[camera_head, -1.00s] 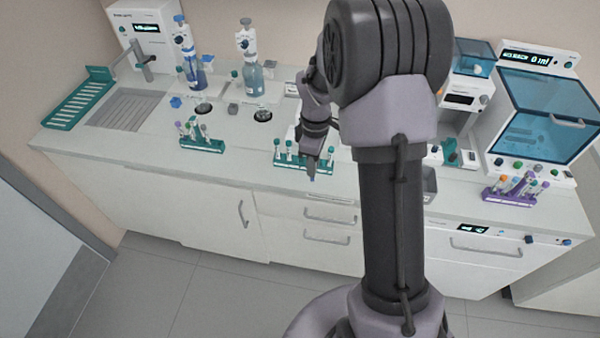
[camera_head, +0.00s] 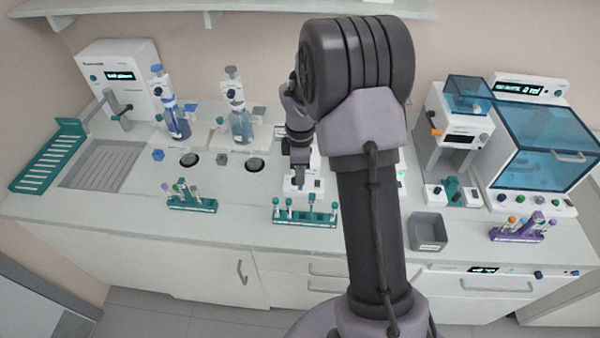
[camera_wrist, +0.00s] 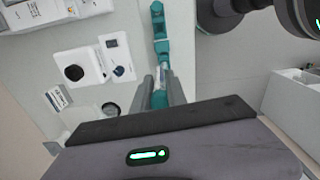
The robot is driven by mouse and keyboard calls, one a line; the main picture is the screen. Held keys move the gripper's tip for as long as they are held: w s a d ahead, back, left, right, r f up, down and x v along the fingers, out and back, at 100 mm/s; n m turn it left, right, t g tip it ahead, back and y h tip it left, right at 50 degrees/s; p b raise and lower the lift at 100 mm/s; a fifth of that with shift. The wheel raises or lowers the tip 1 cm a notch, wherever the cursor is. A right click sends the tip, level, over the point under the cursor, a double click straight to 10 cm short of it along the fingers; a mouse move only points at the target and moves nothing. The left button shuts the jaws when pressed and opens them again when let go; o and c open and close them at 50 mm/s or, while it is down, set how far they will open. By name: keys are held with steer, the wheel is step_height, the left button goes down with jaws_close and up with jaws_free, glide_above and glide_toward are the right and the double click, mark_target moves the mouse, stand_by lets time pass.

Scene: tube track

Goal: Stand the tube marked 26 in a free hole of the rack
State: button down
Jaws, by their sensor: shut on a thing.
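My gripper (camera_head: 299,184) points down just behind and above the middle teal rack (camera_head: 305,219). In the wrist view my gripper (camera_wrist: 161,86) is shut on a tube (camera_wrist: 160,99), seen only in part between the fingers; its number cannot be read. The middle teal rack holds several tubes with teal caps. Another teal rack (camera_head: 193,205) at the left holds several tubes, some leaning. A purple rack (camera_head: 516,235) at the right holds several tubes with mixed caps. Which holes are free is too small to tell. A teal rack also shows beyond my fingers in the wrist view (camera_wrist: 161,47).
A grey open bin (camera_head: 428,230) stands right of my arm. Two dispenser bottles (camera_head: 177,122) (camera_head: 241,127) stand behind the racks. A blue-lidded machine (camera_head: 545,140) fills the right back. The counter between the left and middle racks is clear.

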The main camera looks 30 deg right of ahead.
step_height(320, 180, down, 12)
steer(key=s+b, duration=0.1)
steer(key=b, duration=0.6)
steer(key=shift+r, duration=0.25)
steer(key=shift+f+b, duration=0.3)
steer(key=shift+f, duration=0.25)
stand_by(0.5)
steer(key=shift+f, duration=0.4)
steer(key=shift+f+b, duration=0.15)
steer(key=shift+b, duration=0.2)
steer(key=shift+f+b, duration=0.35)
steer(key=shift+f, duration=0.2)
steer(key=c, duration=1.3)
jaws_free()
